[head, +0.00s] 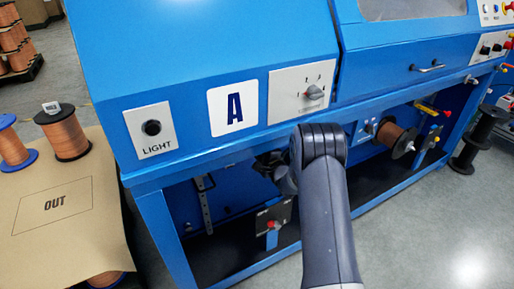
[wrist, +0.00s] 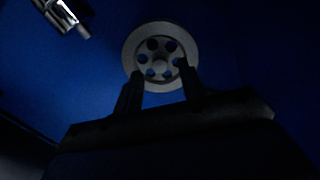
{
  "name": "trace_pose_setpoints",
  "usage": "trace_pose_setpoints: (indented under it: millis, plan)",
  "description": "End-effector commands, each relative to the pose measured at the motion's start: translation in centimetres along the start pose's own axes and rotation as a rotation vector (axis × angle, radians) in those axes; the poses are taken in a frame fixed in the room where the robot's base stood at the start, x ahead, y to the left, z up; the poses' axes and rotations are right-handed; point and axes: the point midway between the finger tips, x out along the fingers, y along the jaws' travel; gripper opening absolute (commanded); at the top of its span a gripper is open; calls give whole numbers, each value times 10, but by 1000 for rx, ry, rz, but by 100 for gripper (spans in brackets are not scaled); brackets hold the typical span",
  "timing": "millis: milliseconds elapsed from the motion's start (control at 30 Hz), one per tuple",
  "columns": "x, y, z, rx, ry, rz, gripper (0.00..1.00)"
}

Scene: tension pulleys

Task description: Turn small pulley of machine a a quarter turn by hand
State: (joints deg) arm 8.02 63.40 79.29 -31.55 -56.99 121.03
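Machine A (head: 290,30) is a blue cabinet with a white plate marked A (head: 233,107). In the wrist view a grey round pulley (wrist: 160,30) with several round holes sits against a dark blue panel. I cannot tell its size class from this view. My gripper (wrist: 160,72) has its two dark fingers apart, with the tips over the lower part of the pulley, one to each side of its hub. Whether the fingers touch it cannot be told. In the head view my arm reaches under the cabinet's front edge, and it hides the pulley there.
A metal fitting (wrist: 62,14) is at the wrist view's upper left. Below the cabinet are a bracket with a red knob (head: 272,222), a slotted bar (head: 204,200) and a copper spool (head: 395,138). A table marked OUT (head: 85,185) with spools stands left.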

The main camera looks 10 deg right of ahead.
Motion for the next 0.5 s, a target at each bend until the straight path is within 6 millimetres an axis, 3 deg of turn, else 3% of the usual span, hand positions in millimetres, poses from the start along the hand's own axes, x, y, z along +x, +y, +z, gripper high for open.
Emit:
trace_pose_setpoints:
  millis: [300,500]
  plan:
    - [-59,-1,-1,1,4,3,39]
    - [-86,0,-1,0,3,2,39]
